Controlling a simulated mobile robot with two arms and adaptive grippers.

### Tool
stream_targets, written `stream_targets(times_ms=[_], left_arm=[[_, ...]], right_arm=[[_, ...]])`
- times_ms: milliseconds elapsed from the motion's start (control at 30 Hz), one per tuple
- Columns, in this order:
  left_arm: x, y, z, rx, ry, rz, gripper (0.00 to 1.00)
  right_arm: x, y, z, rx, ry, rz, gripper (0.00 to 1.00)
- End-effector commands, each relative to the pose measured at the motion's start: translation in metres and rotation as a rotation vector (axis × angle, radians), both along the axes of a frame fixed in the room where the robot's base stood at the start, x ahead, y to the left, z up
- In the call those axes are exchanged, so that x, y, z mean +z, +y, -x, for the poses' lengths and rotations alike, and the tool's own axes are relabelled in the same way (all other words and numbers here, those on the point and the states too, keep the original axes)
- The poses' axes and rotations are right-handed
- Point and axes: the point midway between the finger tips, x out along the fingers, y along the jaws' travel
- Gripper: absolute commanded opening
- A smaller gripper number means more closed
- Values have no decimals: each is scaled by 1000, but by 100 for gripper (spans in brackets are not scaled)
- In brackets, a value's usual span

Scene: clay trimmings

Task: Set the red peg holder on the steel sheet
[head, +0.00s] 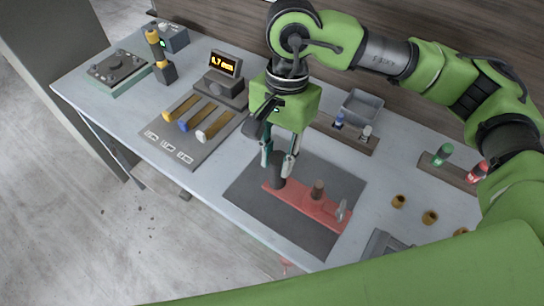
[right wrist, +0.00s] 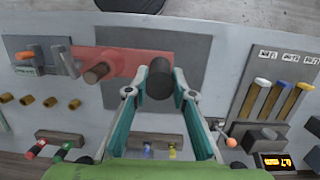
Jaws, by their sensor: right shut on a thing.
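The red peg holder (head: 300,204) is a long flat red bar over the dark grey steel sheet (head: 245,190). It carries a dark cylinder (head: 277,178) at its left end, a brown peg (head: 318,188) and a grey clip-like piece (head: 342,210). My right gripper (head: 278,168) is shut on the dark cylinder, which also shows between the fingertips in the right wrist view (right wrist: 160,78). There the bar (right wrist: 118,60) extends past the sheet's left edge. I cannot tell whether it touches the sheet. My left gripper is out of view.
A tool mat (head: 178,155) with several handled tools lies left of the sheet, with a display box (head: 222,88) behind. A rack (head: 345,135) and grey bin (head: 363,105) stand behind the sheet. Several brown cups (head: 430,217) and a grey tray (head: 382,245) are to the right.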

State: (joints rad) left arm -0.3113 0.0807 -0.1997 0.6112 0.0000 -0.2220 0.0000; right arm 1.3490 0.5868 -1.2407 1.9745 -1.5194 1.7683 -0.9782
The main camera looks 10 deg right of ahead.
Motion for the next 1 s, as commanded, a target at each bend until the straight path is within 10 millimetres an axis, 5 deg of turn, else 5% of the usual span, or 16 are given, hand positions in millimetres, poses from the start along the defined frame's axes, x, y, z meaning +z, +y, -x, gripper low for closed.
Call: stream_targets(times_ms=[333,1000], left_arm=[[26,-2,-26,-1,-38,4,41],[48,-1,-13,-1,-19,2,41]], right_arm=[[-49,5,-45,1,1,-1,0],[-92,6,-54,1,-1,-1,0]])
